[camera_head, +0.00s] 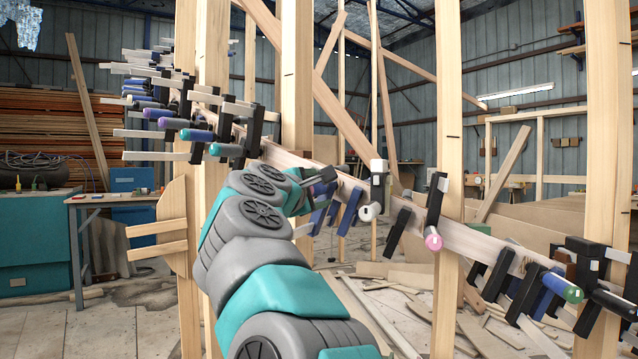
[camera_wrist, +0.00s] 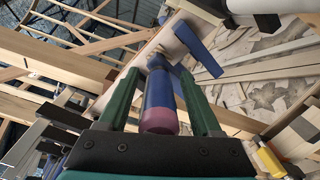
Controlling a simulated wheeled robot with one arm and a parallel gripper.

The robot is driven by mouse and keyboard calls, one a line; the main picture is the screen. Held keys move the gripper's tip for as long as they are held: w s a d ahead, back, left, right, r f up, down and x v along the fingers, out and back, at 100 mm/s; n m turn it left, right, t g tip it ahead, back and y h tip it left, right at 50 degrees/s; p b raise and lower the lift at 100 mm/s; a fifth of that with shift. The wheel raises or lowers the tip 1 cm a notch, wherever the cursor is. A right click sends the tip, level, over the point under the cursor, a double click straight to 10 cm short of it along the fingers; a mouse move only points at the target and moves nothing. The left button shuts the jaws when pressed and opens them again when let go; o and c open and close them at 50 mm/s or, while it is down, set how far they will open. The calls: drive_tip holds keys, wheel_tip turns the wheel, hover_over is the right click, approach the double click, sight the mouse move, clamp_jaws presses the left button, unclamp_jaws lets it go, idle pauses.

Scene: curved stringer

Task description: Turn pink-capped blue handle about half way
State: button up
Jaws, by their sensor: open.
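In the wrist view, a blue handle (camera_wrist: 158,93) with a dull pink cap (camera_wrist: 159,121) lies between the two green fingers of my gripper (camera_wrist: 158,75). The cap end points back toward the palm. The fingers stand apart on either side of the handle, and a gap shows on each side near the cap. Contact near the fingertips cannot be told. In the head view my gripper (camera_head: 322,177) reaches the curved wooden stringer (camera_head: 475,243) just left of the middle. The pink-capped handle there seems hidden by my gripper and arm.
Several clamps line the stringer, including a green-capped one (camera_head: 572,293) at right and a blue-handled one (camera_head: 197,135) at left. A white-capped clamp (camera_head: 371,211) is close to my gripper. Upright posts (camera_head: 449,150) stand nearby. Loose boards (camera_head: 410,277) litter the floor.

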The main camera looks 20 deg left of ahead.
drive_tip(key=shift+c, duration=0.4)
clamp_jaws()
